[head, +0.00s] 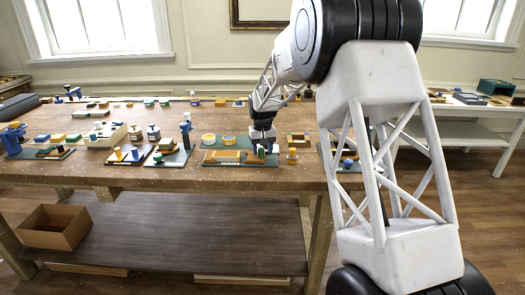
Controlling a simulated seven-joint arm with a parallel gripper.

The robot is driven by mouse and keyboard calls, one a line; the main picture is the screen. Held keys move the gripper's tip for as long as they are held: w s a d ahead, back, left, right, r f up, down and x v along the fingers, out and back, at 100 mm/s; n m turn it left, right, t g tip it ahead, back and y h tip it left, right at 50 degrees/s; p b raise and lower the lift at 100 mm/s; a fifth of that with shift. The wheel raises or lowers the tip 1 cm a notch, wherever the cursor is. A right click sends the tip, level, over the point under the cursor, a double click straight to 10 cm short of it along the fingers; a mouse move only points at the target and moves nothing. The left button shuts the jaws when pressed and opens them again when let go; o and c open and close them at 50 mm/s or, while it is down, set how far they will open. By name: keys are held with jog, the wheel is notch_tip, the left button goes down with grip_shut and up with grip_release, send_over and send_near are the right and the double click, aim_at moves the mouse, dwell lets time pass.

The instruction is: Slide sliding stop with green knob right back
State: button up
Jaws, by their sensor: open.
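My gripper (264,149) is low over the right part of a green board (209,160), near the front edge of the table. It is open, with its fingers among small parts on that board. A wooden block (227,156) lies on the board, left of the gripper. I cannot make out a sliding stop with a green knob for certain. The parts under and behind the gripper are partly hidden by it, and too small to read.
The wooden table (120,180) carries several small fixtures and blocks. An open cardboard box (55,227) sits on the lower shelf.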

aim_at(264, 157)
jog(key=shift+r, duration=3.75)
jog(key=s+d+r+m, duration=0.1)
jog(key=s+d+r, duration=0.35)
jog(key=s, duration=0.55)
jog(key=s+d+r+t, duration=0.1)
jog(key=s+d+r, duration=0.3)
jog(key=s, duration=0.5)
jog(key=s+d+r+m, duration=0.1)
jog(key=s+d+r, duration=0.3)
jog(key=s, duration=0.6)
jog(key=s+d+f, duration=0.2)
jog(key=s, duration=0.8)
jog(key=s+d+f+t, duration=0.1)
jog(key=s+d+f, duration=0.1)
jog(key=s, duration=0.8)
jog(key=s+d+f+m, duration=0.1)
jog(key=s+d+f, duration=0.2)
jog(key=s, duration=0.8)
jog(key=shift+d+t, duration=0.3)
jog(key=shift+d, duration=0.35)
